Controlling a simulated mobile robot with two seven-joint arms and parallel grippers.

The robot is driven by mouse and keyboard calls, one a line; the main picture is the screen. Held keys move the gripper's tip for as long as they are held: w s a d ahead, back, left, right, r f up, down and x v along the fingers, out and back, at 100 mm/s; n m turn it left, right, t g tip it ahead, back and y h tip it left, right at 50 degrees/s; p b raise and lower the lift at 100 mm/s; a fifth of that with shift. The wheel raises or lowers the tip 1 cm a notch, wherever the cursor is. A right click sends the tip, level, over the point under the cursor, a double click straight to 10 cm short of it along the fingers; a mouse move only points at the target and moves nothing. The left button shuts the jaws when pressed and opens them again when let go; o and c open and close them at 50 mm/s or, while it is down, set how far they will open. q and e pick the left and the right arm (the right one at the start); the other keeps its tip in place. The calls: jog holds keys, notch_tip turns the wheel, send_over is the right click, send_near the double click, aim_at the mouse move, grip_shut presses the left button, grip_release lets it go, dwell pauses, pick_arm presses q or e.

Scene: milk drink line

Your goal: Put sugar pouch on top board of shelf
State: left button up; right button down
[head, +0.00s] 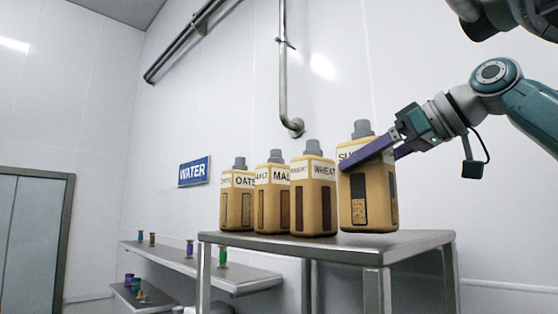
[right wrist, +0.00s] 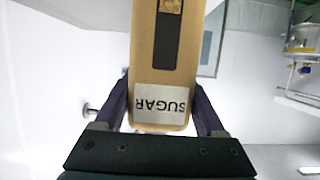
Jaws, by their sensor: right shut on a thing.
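The sugar pouch (head: 368,200) is a tan container with a grey cap and a dark window. It is upright at the right end of the shelf's top board (head: 300,242); I cannot tell whether its base touches the board. My right gripper (head: 368,152) is shut on it near the top, with purple fingers on both sides. In the right wrist view the sugar pouch (right wrist: 165,60) sits between the fingers, its SUGAR label upside down. My left gripper is not in view.
Pouches labelled WHEAT (head: 313,195), MALT (head: 272,198) and OATS (head: 238,200) stand in a row left of the sugar pouch. Lower wall shelves (head: 255,278) hold small coloured items. A WATER sign (head: 194,171) and pipes (head: 284,80) are on the wall behind.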

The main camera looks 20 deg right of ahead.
jog(key=shift+r, duration=0.1)
dwell(0.3)
jog(key=shift+f+b, duration=0.45)
jog(key=shift+f, duration=0.1)
jog(key=shift+c, duration=1.3)
grip_release()
jog(key=shift+o, duration=1.3)
jog(key=shift+f, duration=0.2)
jog(key=shift+s, duration=0.1)
